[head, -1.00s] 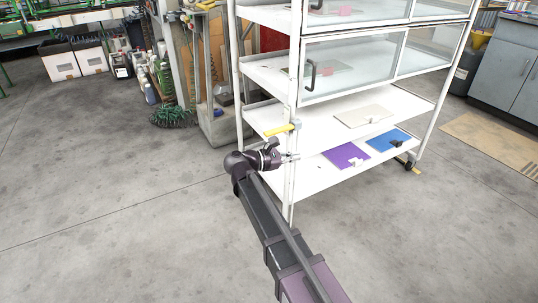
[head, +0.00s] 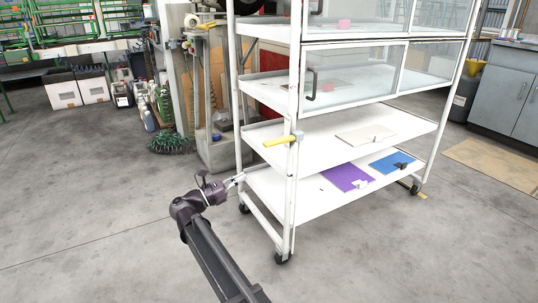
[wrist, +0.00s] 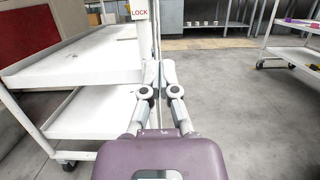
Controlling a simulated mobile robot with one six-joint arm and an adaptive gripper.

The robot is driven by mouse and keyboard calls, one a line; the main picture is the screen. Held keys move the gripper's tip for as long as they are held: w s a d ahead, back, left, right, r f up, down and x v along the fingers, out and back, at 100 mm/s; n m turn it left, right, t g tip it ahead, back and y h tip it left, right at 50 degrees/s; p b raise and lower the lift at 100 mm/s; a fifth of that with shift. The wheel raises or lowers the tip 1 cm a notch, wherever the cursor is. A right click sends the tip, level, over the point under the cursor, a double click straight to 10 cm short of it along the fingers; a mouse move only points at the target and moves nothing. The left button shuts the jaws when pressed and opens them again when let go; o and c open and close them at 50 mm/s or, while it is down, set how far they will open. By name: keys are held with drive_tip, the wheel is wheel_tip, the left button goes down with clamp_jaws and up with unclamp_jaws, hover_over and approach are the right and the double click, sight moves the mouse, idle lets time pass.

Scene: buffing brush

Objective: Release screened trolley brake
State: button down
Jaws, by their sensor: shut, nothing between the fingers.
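The tall white trolley (head: 290,190) stands in the middle of the head view, with glass-screened upper shelves. A yellow lever (head: 278,141) with a grey hub sits on its near corner post and points left. My gripper (head: 239,179) is below and left of the lever, apart from it, by the lower shelf's left end. In the wrist view my gripper (wrist: 158,66) is shut and empty, its fingertips together. A LOCK label (wrist: 139,13) is on a white post just ahead of them. The lever itself is not clear in the wrist view.
A purple board (head: 346,178) and a blue board (head: 391,162) lie on the bottom shelf. A caster (head: 282,259) is under the near corner. A workbench cabinet (head: 508,90) stands at right.

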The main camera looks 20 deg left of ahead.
sight(284, 142)
drive_tip(key=shift+w+d, duration=0.1)
drive_tip(key=w+d+r+p, duration=0.6)
drive_tip(key=w, duration=0.1)
drive_tip(key=shift+r, duration=0.2)
idle(0.8)
drive_tip(key=shift+w, duration=0.1)
drive_tip(key=shift+d, duration=0.15)
drive_tip(key=shift+r+p, duration=0.2)
drive_tip(key=shift+p, duration=0.3)
drive_tip(key=shift+r+g, duration=0.15)
drive_tip(key=shift+g, duration=0.15)
drive_tip(key=shift+p, duration=0.4)
